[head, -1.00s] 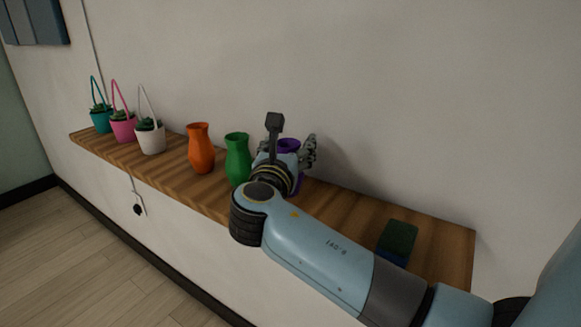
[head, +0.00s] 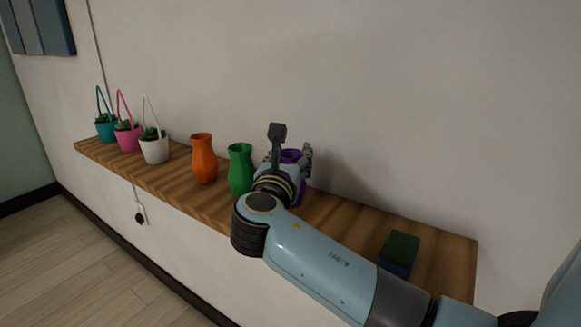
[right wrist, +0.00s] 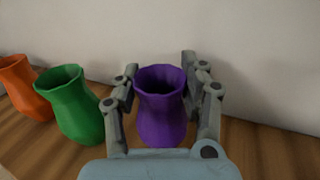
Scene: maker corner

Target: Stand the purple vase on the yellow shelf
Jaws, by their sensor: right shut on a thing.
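The purple vase (head: 299,192) stands upright on the wooden wall shelf (head: 340,212), mostly hidden behind my right gripper (head: 292,160) in the head view. In the right wrist view the purple vase (right wrist: 161,110) sits between the two fingers of my right gripper (right wrist: 160,92), which is shut on it. I cannot tell whether its base touches the wood. The yellow shelf is not in view. My left gripper is not in view.
A green vase (head: 240,170) stands just left of the purple one, with an orange vase (head: 204,160) beyond it. White (head: 154,151), pink (head: 128,139) and teal (head: 105,130) plant pots stand at the left end. A green-and-blue block (head: 399,252) lies to the right.

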